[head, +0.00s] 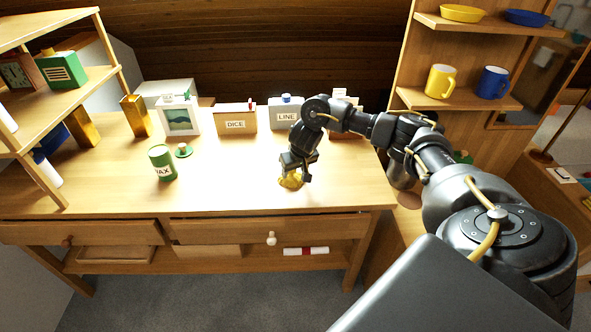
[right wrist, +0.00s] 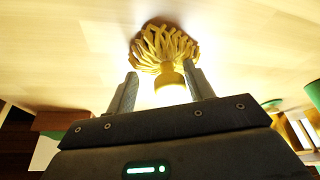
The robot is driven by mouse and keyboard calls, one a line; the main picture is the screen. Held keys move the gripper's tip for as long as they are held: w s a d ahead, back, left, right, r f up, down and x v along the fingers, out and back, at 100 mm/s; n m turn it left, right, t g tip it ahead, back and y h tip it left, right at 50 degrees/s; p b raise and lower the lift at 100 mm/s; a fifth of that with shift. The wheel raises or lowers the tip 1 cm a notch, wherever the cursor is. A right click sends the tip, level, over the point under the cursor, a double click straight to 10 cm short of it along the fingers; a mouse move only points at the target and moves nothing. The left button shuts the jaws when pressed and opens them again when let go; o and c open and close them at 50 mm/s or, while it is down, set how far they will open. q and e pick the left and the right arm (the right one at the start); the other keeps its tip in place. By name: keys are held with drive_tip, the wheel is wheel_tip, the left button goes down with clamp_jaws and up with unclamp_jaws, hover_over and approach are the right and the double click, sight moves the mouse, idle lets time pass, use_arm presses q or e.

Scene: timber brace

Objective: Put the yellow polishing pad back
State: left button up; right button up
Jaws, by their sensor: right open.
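The yellow polishing pad (head: 291,181) sits on the wooden table (head: 240,188), right of its middle and near the front edge. In the right wrist view the pad (right wrist: 164,48) shows a frilled yellow head against the tabletop and a short yellow stem towards me. My right gripper (head: 293,168) is directly above the pad. In the right wrist view the right gripper (right wrist: 162,85) is open, with a finger on each side of the stem. I cannot tell whether the fingers touch it. My left gripper is not in view.
A green WAX can (head: 162,163) and a green lid (head: 183,150) stand on the left of the table. A DICE box (head: 235,119) and a LINE box (head: 284,117) stand at the back. Shelves with mugs (head: 440,82) rise at the right. The table's front middle is clear.

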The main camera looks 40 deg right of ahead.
sight(297, 180)
drive_tip(key=shift+a+r, duration=0.1)
drive_tip(key=shift+r, duration=0.25)
drive_tip(key=p+v, duration=0.1)
drive_tip(key=v, duration=0.4)
use_arm(q)
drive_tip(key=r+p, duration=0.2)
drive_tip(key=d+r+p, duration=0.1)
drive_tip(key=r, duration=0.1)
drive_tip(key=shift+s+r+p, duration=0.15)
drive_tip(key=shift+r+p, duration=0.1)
drive_tip(key=shift+p, duration=0.1)
use_arm(e)
drive_tip(key=v, duration=0.6)
drive_tip(key=shift+s+r, duration=0.2)
drive_tip(key=shift+r, duration=0.05)
